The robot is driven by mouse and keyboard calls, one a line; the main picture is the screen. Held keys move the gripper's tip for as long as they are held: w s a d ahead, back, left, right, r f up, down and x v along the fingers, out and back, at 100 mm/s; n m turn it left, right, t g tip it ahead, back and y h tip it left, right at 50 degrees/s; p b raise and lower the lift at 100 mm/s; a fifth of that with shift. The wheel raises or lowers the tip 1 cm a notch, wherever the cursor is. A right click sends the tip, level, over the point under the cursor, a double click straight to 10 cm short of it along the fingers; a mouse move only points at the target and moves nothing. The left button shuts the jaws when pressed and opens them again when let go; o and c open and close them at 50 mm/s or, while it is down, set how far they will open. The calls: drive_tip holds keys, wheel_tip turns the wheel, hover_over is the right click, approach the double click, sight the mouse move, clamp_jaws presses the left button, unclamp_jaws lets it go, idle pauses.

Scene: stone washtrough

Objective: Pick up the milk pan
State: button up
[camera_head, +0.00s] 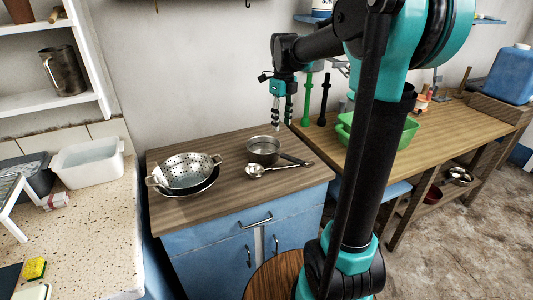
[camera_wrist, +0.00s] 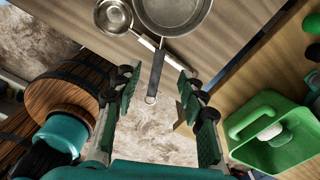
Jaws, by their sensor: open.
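The milk pan (camera_head: 264,150) is a small metal pan standing on the wooden top of a blue cabinet, its dark handle pointing right and toward the front. In the wrist view the milk pan (camera_wrist: 172,12) is at the top edge, partly cut off, with its handle running down between the fingers. My gripper (camera_head: 283,128) is open and empty, above and slightly right of the pan in the head view. In the wrist view my gripper (camera_wrist: 160,85) has its fingers apart on either side of the handle's end, without visible contact.
A metal ladle (camera_head: 256,170) lies just in front of the pan, close to its handle. A colander (camera_head: 187,172) sits in a dark pan at the left of the cabinet top (camera_head: 225,205). A green basin (camera_head: 385,132) stands on the bench at right.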

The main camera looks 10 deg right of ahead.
approach(280, 153)
drive_tip(key=f, duration=0.5)
drive_tip(key=shift+s+f, duration=0.2)
drive_tip(key=shift+s, duration=0.1)
drive_tip(key=f, duration=0.5)
drive_tip(key=shift+w, duration=0.25)
clamp_jaws()
